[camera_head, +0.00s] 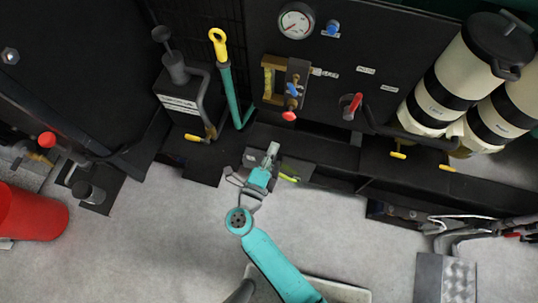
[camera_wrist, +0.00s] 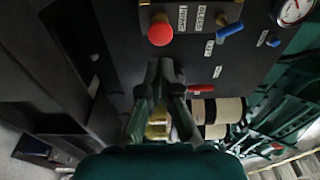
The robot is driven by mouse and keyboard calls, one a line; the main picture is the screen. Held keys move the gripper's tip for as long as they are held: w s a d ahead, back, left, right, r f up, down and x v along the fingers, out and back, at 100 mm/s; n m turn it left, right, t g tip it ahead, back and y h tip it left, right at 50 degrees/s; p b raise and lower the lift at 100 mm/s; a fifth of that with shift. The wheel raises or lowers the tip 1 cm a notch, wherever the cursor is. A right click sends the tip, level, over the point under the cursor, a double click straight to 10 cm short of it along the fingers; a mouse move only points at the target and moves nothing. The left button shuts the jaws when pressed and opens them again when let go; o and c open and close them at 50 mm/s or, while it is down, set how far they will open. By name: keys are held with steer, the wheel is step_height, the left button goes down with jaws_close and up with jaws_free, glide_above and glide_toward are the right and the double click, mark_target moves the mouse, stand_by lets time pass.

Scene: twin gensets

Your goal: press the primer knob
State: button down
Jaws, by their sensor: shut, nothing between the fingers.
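No label is readable enough to confirm which knob is the primer knob. A round red knob (camera_head: 289,116) sits at the lower end of the brass and grey fitting on the dark panel. A round red knob (camera_wrist: 160,32) also shows in the wrist view, just beyond my fingertips. My gripper (camera_head: 272,150) is shut and empty, below and slightly left of the red knob in the head view. In the wrist view my gripper (camera_wrist: 163,68) has its fingertips together, apart from the knob in the picture; the depth gap is unclear.
A yellow-topped teal handle (camera_head: 219,42) and black hand pump (camera_head: 175,68) stand left. Cream canisters (camera_head: 437,92) stand right. Grey floor (camera_head: 160,240) is open.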

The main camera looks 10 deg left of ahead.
mark_target(287, 118)
steer(key=w, duration=0.3)
steer(key=w+d, duration=0.1)
steer(key=w, duration=0.4)
steer(key=shift+w+d+r, duration=0.1)
steer(key=shift+w+d, duration=0.15)
steer(key=shift+w, duration=0.3)
steer(key=shift+w, duration=0.15)
